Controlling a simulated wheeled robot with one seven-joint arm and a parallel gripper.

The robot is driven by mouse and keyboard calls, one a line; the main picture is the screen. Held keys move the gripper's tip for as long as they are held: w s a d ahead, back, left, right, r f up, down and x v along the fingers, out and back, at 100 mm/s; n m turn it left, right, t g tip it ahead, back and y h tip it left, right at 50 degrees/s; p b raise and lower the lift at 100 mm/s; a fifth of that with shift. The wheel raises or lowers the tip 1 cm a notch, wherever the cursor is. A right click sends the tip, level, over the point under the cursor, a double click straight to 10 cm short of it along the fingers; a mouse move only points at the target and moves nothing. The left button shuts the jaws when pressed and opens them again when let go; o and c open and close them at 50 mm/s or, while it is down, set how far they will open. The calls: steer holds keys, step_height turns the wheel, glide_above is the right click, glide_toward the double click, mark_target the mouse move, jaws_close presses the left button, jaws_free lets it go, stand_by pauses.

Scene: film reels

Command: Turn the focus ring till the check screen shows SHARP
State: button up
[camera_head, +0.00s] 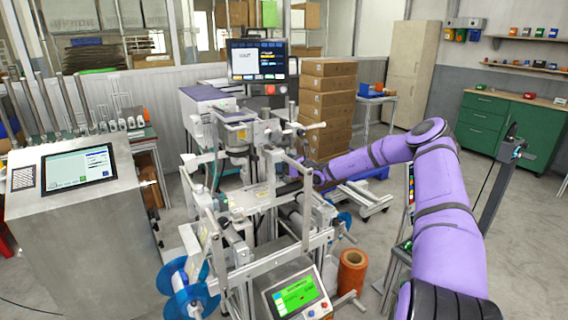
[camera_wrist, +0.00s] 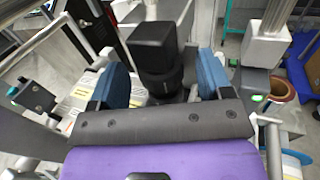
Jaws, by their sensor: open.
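My gripper (camera_wrist: 163,76) is open in the wrist view, with one blue finger on each side of a black camera-like block (camera_wrist: 152,40). A dark ribbed cylinder (camera_wrist: 163,82) below the block sits between the fingers and looks like the lens with the focus ring. A gap shows beside the block; finger contact at the ring cannot be told. In the head view my purple arm reaches left into the machine (camera_head: 240,205), where the ring is hidden. A monitor (camera_head: 258,60), probably the check screen, shows a white panel with small text that I cannot read surely.
Metal frames and rollers crowd around my gripper. A green-lit panel (camera_head: 295,293) and a brown-orange roll (camera_head: 352,271) are at the machine's front right. A grey console (camera_head: 75,215) stands left, stacked boxes (camera_head: 327,105) behind. Open floor lies to the right.

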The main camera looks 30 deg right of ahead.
steer(key=c, duration=0.9)
steer(key=shift+c, duration=0.2)
steer(key=shift+a+m+t+h, duration=0.2)
steer(key=shift+m+t+h, duration=0.3)
steer(key=shift+h, duration=0.4)
steer(key=shift+a+m+h, duration=0.15)
steer(key=shift+m+h, duration=0.4)
steer(key=shift+h, duration=0.25)
steer(key=shift+a+m+h, duration=0.15)
steer(key=shift+m+h, duration=0.4)
steer(key=shift+h, duration=0.25)
steer(key=shift+a+m+h, duration=0.1)
steer(key=shift+m+h, duration=0.8)
steer(key=shift+h, duration=0.8)
